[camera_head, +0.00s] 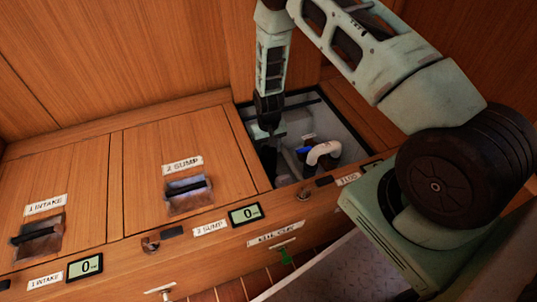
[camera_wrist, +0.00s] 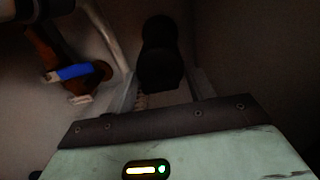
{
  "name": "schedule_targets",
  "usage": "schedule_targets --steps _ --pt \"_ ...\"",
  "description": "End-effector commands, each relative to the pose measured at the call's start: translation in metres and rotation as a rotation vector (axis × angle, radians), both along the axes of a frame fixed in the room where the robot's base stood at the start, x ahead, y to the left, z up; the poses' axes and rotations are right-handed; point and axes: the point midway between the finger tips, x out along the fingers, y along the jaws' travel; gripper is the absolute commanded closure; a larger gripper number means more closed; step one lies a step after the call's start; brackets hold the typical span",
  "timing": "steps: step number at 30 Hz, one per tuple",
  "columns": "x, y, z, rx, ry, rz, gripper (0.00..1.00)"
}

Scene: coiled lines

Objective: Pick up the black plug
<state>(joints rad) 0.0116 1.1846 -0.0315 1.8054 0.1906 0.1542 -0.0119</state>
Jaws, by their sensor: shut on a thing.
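The black plug (camera_wrist: 160,58) shows in the wrist view as a dark rounded shape between the fingers of my gripper (camera_wrist: 166,90). My gripper is shut on it. In the head view my gripper (camera_head: 268,132) reaches down into the open compartment (camera_head: 345,125) at the right of the wooden lids. The plug cannot be made out in the head view, and its lower end is dark in the wrist view.
A white bent pipe (camera_head: 322,151) and a blue handle (camera_head: 303,150) stand close right of my gripper inside the compartment. The blue handle also shows in the wrist view (camera_wrist: 72,72). The compartment walls are near. The closed sump lid (camera_head: 150,150) and intake lid (camera_head: 60,190) lie left.

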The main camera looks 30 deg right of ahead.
Motion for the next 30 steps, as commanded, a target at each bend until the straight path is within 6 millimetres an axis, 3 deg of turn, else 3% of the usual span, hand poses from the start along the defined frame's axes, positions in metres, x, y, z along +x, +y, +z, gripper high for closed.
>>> schedule_targets --steps 5,12,18,30 --pt "0.000 0.000 0.013 0.000 -0.001 0.000 0.74" --pt "0.001 0.000 0.062 0.001 -0.002 -0.001 0.74" --pt "0.000 0.000 0.091 0.000 -0.001 -0.001 0.74" --pt "0.000 0.000 0.100 0.000 0.000 0.000 0.74"
